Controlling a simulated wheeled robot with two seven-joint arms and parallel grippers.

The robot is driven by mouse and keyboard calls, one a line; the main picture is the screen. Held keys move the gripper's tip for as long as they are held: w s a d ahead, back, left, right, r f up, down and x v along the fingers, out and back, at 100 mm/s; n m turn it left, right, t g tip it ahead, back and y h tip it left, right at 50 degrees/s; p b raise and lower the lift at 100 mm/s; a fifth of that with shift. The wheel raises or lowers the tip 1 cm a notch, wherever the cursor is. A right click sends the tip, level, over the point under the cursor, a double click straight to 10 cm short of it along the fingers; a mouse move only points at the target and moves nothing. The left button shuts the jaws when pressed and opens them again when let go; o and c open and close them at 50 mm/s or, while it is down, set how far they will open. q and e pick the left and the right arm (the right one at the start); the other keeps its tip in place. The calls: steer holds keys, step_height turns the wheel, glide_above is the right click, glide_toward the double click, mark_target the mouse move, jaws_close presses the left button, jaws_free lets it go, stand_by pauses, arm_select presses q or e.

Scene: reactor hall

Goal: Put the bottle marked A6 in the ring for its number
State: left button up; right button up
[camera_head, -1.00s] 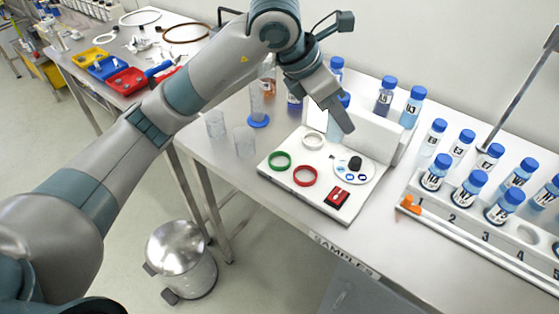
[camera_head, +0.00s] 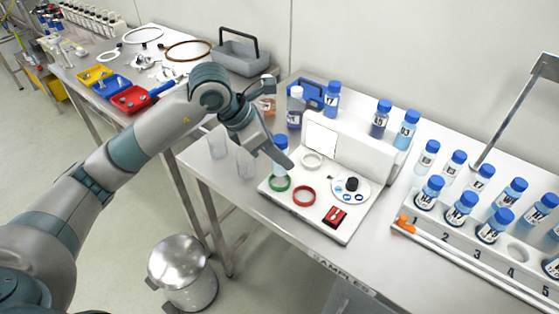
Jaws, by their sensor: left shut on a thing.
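My left gripper (camera_head: 277,155) is shut on a blue-capped bottle (camera_head: 281,163) with pale blue liquid. The bottle is upright at the left side of a white board (camera_head: 328,231). Its label is hidden, so I cannot read a mark on it. Its lower end is right by the green ring (camera_head: 279,184); I cannot tell whether it touches the board. A red ring (camera_head: 304,196) lies to the right of the green one, and a white ring (camera_head: 312,160) lies behind. My right gripper is not in view.
A white upright block (camera_head: 350,146) stands at the board's back, with several blue-capped bottles behind it. A round dial (camera_head: 350,189) and red switch (camera_head: 335,217) are on the board. A numbered bottle rack (camera_head: 470,251) is at right.

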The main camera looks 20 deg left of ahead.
mark_target(280, 166)
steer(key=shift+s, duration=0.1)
arm_select(q)
steer(key=shift+f, duration=0.15)
steer(key=shift+f+p, duration=0.3)
steer(key=shift+f, duration=0.05)
step_height(280, 166, down, 3)
steer(key=shift+r+p, duration=0.2)
steer(key=shift+p, duration=0.35)
steer(key=shift+f, duration=0.25)
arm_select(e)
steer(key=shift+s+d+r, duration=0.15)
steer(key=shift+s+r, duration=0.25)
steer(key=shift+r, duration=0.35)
arm_select(q)
steer(key=shift+f, duration=0.1)
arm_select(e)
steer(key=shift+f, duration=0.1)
